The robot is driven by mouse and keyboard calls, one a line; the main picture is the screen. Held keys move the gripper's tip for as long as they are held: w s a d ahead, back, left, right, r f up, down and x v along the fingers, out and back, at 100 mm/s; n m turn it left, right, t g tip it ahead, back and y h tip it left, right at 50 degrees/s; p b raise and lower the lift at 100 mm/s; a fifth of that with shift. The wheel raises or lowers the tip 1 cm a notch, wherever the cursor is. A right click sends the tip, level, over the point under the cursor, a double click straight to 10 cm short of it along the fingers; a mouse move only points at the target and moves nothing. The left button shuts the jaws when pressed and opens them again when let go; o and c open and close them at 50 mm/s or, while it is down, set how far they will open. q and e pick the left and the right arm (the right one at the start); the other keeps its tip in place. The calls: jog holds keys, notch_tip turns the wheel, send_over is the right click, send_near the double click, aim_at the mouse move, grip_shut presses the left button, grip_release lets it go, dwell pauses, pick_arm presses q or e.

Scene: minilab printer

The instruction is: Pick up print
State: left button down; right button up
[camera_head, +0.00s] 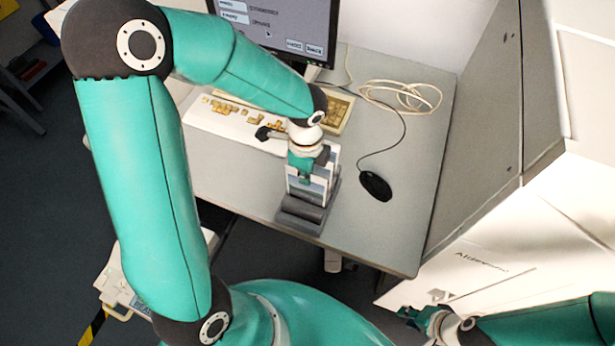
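A small grey stand (303,214) is on the table near its front edge. It holds an upright, light, flat piece with bluish patches, which may be the print (325,178). My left gripper (303,170) points down at the top of this piece and overlaps it in the picture. Its fingers are partly hidden, and I cannot tell whether they touch or grip the piece. My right gripper (425,318) is at the lower right, away from the stand, in front of a white surface. Its finger opening is too small to make out.
The grey table (410,185) holds a keyboard (338,110), a black mouse (375,186) with its cord, and a pale coiled cable (405,95). A monitor (285,25) stands behind. A grey panel (490,120) borders the right. Table space right of the stand is mostly clear.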

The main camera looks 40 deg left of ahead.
pick_arm(q)
notch_tip(320, 180, up, 19)
jog(key=shift+r, duration=0.2)
dwell(0.3)
dwell(0.4)
